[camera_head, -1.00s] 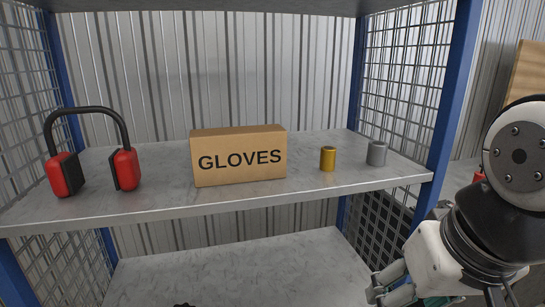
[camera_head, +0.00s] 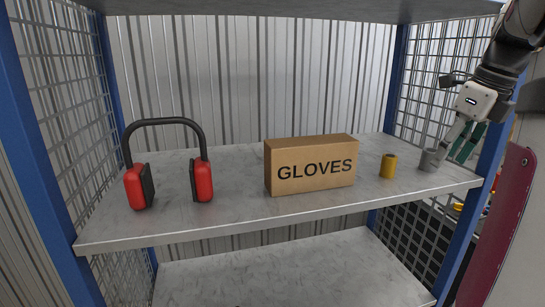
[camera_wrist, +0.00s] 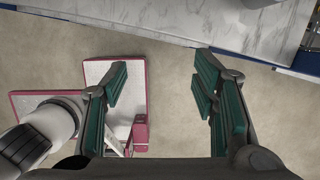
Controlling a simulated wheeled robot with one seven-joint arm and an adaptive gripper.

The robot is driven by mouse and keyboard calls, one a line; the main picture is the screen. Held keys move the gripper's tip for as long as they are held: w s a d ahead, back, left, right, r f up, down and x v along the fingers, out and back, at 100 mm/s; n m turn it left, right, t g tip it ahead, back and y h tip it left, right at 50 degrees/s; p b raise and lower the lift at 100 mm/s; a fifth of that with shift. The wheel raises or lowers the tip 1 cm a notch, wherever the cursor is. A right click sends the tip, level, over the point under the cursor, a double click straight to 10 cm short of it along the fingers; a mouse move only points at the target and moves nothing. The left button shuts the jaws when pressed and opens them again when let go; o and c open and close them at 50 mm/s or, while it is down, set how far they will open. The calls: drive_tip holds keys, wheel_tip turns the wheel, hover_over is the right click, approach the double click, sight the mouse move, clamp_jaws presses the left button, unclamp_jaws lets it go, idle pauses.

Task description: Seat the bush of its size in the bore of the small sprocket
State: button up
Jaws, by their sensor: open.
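Two hollow upright bushes stand at the right end of the upper shelf in the head view: a brass-coloured bush (camera_head: 388,167) and, to its right, a grey bush (camera_head: 428,161). The grey one looks slightly wider. My gripper (camera_head: 454,158) is open and empty, pointing down, just right of the grey bush in the picture. In the wrist view, its green-padded fingers (camera_wrist: 162,75) are apart with floor between them, outside the shelf edge. A grey object, cut off at the top right of the wrist view, cannot be told. I see no sprocket clearly.
The upper shelf (camera_head: 235,222) also carries a gloves box (camera_head: 310,164) and red ear defenders (camera_head: 202,181). A blue post (camera_head: 475,215) and wire mesh side close the right end. The lower shelf (camera_head: 290,265) looks mostly clear.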

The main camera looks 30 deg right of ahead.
drive_tip(key=p, duration=0.2)
hover_over(390, 155)
drive_tip(key=s, duration=0.2)
drive_tip(key=shift+x, duration=2.5)
drive_tip(key=shift+a, duration=0.1)
clamp_jaws()
